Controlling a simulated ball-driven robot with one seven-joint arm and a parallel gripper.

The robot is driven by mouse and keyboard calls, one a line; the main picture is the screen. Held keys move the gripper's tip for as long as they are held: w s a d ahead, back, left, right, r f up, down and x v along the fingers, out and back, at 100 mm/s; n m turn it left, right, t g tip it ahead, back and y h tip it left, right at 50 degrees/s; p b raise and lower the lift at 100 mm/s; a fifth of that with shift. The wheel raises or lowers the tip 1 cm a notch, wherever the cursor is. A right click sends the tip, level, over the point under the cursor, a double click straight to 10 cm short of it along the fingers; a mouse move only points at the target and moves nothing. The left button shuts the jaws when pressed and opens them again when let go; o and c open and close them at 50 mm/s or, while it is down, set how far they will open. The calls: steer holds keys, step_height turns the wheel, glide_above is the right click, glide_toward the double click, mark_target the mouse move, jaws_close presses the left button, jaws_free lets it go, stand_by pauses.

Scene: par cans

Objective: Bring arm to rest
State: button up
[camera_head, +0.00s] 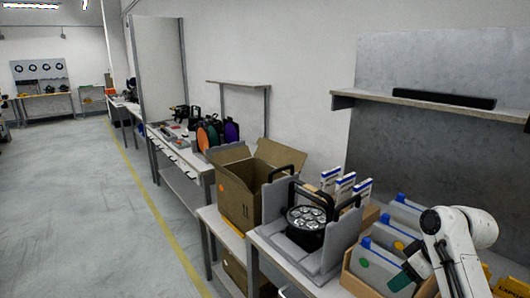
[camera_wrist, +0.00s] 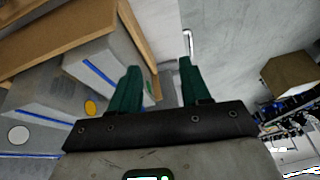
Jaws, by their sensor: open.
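My white arm (camera_head: 452,245) shows at the lower right of the head view, bent downward beside the bench. A dark green finger of my gripper (camera_head: 402,279) shows in front of a box with grey cases. In the wrist view my gripper (camera_wrist: 160,66) has its two green fingers apart with nothing between them. A black par can (camera_head: 306,217) with several round lenses sits face up in a grey holder on the bench, left of my arm and apart from it.
An open cardboard box (camera_head: 238,196) stands left of the par can. Grey cases (camera_head: 378,268) with blue strips fill a carton close to my gripper. White-and-blue boxes (camera_head: 346,184) stand behind. A wall shelf (camera_head: 432,101) hangs above. The floor (camera_head: 90,220) at left is clear.

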steer(key=s+a+f+m, duration=0.1)
steer(key=s+a+f, duration=0.2)
steer(key=s+f, duration=0.25)
steer(key=s+a+f+m+g, duration=0.1)
steer(key=s+a+f, duration=0.2)
steer(key=s+f, duration=0.3)
steer(key=s+a+f+m, duration=0.1)
steer(key=s+a+f, duration=0.25)
steer(key=s, duration=0.35)
steer(key=s+d+f+m+h, duration=0.1)
steer(key=s+d+m, duration=0.1)
steer(key=s, duration=0.9)
steer(key=s+d+f+m+g+h, duration=0.1)
steer(key=s+h, duration=0.1)
steer(key=s, duration=0.9)
steer(key=shift+s+d+f+m, duration=0.25)
steer(key=shift+d+m, duration=0.1)
steer(key=shift+m, duration=0.05)
